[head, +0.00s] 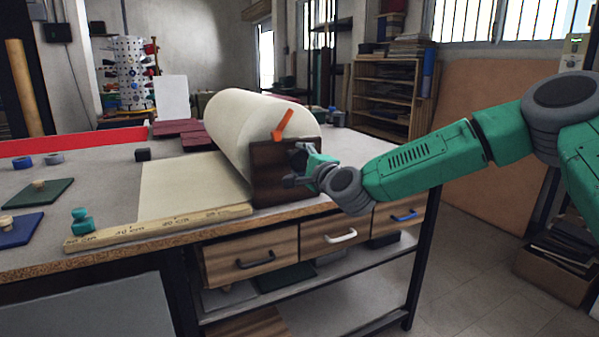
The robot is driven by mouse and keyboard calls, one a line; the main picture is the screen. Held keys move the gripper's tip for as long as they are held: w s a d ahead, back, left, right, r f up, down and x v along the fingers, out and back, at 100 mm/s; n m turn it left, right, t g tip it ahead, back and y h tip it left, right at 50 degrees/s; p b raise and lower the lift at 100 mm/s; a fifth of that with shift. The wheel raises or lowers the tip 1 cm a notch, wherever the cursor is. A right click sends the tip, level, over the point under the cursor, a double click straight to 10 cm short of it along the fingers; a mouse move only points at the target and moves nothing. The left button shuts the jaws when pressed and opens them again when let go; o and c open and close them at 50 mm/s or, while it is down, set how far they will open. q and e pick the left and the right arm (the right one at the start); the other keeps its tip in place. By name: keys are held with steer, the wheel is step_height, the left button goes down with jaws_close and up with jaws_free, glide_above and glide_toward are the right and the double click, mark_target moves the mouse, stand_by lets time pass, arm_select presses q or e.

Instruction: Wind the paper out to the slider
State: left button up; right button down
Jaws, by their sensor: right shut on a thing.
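A large cream paper roll (245,118) lies in a dark wooden stand (270,178) on the workbench. A flat sheet of paper (190,184) runs out left from the roll along a wooden ruler (160,228). A teal slider (82,220) sits on the ruler near its left end, with a gap between it and the sheet's left edge. My right gripper (302,167) is at the stand's near right side, shut on what seems to be the roll's crank handle, mostly hidden by the fingers. An orange arrow (283,124) shows above the gripper. My left gripper is out of view.
Green (38,192) and blue (20,229) knobbed boards lie left of the slider. A small black block (143,155) and dark red covers (180,128) lie behind the sheet. Drawers (252,258) sit under the bench's front edge. The bench between slider and sheet is clear.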

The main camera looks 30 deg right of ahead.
steer(key=m+b, duration=0.2)
steer(key=f+m+b, duration=0.1)
steer(key=m+b, duration=0.2)
steer(key=shift+f+m, duration=0.2)
steer(key=shift+m, duration=0.1)
steer(key=shift+a+m+b, duration=0.1)
steer(key=shift+m+b, duration=1.8)
steer(key=shift+b, duration=0.05)
steer(key=c, duration=1.2)
jaws_free()
steer(key=o, duration=0.5)
steer(key=shift+c, duration=0.2)
steer(key=shift+d+r, duration=0.15)
steer(key=shift+d, duration=0.05)
steer(key=shift+s, duration=0.1)
